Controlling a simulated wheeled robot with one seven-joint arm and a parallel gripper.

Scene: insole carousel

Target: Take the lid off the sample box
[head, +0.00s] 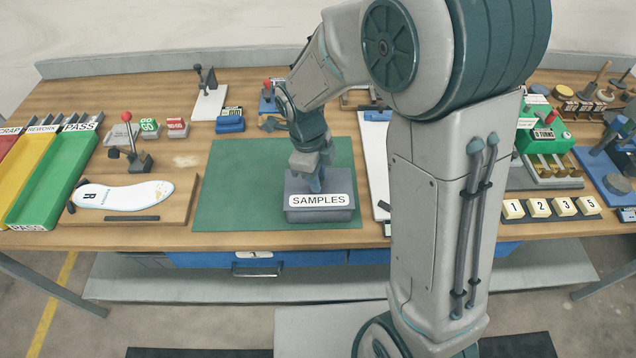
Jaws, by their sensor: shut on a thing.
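The sample box (320,215) is a grey box with a white SAMPLES label, on the green mat (232,190). Its grey lid (294,186) appears to sit on the box; I cannot make out a gap between them. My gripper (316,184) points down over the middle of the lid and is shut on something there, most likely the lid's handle. The fingers hide what they hold.
A board with a white insole (122,195) and a red-knobbed clamp lies to the left. Green, yellow and red trays (50,180) stand at the far left. Numbered blocks (538,208) and a green counter device are at right. The mat left of the box is clear.

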